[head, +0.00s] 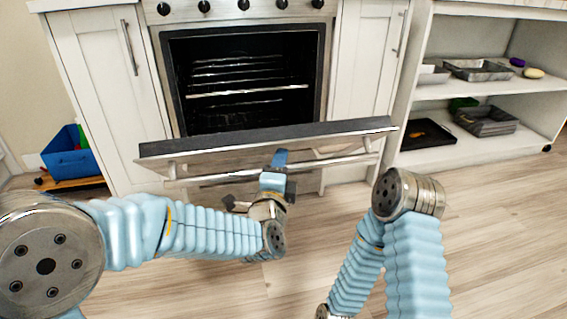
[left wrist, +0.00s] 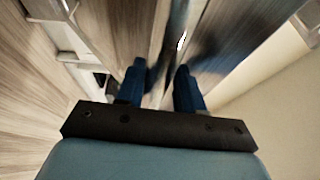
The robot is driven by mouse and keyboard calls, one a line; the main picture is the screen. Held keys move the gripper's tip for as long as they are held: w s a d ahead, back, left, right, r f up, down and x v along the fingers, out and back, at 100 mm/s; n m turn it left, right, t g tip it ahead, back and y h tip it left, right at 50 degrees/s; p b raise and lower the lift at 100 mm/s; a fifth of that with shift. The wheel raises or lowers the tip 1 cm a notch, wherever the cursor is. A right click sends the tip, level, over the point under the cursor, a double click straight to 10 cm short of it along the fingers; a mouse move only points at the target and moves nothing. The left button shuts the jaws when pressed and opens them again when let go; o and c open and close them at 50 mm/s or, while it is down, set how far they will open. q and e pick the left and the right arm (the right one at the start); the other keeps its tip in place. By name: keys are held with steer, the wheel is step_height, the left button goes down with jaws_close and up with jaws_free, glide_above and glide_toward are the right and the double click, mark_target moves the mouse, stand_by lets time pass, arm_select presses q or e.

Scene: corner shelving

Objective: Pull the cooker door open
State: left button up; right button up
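The cooker door (head: 225,142) is partly open in the head view, tilted out and down from the cooker. Its top edge faces me and the oven cavity (head: 245,75) with its racks shows behind it. The door's long metal handle (head: 335,162) runs across its front. My left gripper (head: 279,160) is at the middle of the door's front, over the handle line. In the left wrist view its two blue fingers (left wrist: 160,85) are apart, with a narrow edge seen between and beyond them. I cannot tell whether they touch the door. My right gripper is out of view.
White cabinets (head: 100,85) flank the cooker. Open shelves (head: 470,90) with trays stand at the right. A blue bin (head: 72,160) is at the far left. My right arm is at lower right. The wooden floor (head: 480,220) is clear on the right.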

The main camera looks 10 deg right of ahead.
arm_select(q)
steer(key=shift+r, duration=0.35)
